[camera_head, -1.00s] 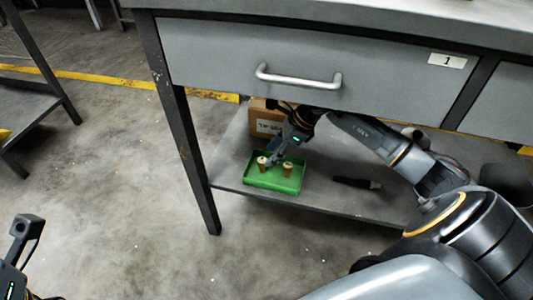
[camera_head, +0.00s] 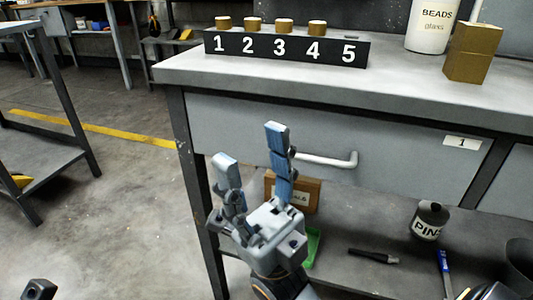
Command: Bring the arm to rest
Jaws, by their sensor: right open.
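My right gripper (camera_head: 252,146) is raised in front of the bench drawer, fingers pointing up. Its two blue-grey fingers are spread apart with nothing between them. It covers part of the drawer handle (camera_head: 330,160) in the picture; I cannot tell whether it touches it. Only a small dark tip of my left gripper (camera_head: 39,289) shows at the bottom left corner, so its jaws cannot be judged. The green tray (camera_head: 313,247) on the lower shelf is mostly hidden behind my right gripper, and its contents do not show.
The bench top (camera_head: 400,85) holds a black numbered rack (camera_head: 285,47) with several cork-coloured pieces, a beads jar (camera_head: 432,25) and a brown box (camera_head: 472,52). The lower shelf (camera_head: 345,225) holds a cardboard box (camera_head: 306,193), a pins jar (camera_head: 429,220) and a dark tool (camera_head: 373,256). Open floor (camera_head: 110,220) lies left.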

